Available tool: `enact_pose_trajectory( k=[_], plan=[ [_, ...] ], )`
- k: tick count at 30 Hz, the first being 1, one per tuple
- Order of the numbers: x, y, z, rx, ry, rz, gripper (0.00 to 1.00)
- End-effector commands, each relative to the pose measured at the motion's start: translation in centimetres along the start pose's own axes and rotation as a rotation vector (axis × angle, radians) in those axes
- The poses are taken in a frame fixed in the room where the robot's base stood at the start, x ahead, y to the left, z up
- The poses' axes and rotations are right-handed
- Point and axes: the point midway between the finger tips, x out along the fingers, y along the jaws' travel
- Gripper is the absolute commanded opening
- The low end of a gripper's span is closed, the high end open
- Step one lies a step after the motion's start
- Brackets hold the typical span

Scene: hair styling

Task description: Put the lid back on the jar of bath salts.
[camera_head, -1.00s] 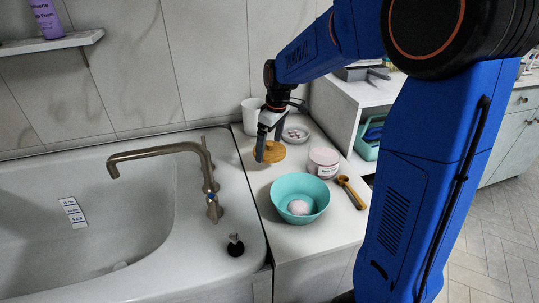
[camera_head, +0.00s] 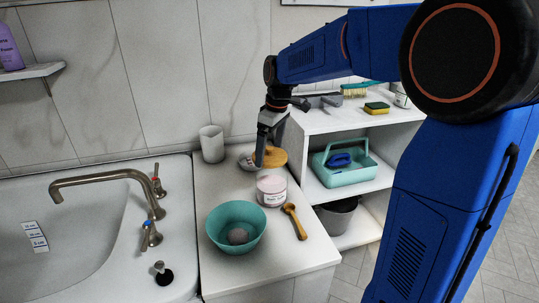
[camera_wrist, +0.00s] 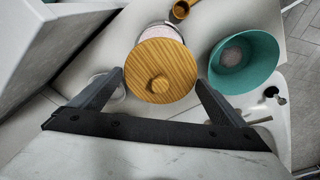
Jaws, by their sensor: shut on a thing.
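In the wrist view the lid (camera_wrist: 166,62) sits knob towards the camera, between the two fingertips (camera_wrist: 160,78). The jar of bath salts (camera_head: 271,191), pinkish with a white label, stands upright and open on the white counter. In the head view the lid is just behind and above the jar, apart from it.
A teal bowl (camera_head: 222,238) with a pale ball stands front left of the jar, a wooden scoop (camera_head: 294,221) to its right. A white cup (camera_head: 211,144) and a small dish (camera_head: 246,163) are behind. A shelf unit (camera_head: 325,120) stands to the right, the bathtub to the left.

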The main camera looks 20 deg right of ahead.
Motion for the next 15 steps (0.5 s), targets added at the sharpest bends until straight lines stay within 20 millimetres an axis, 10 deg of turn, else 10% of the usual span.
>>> enact_pose_trajectory(
  k=[15],
  plan=[
    [2.5, 0.0, 0.4, 0.0, -0.002, -0.001, 0.73]
  ],
)
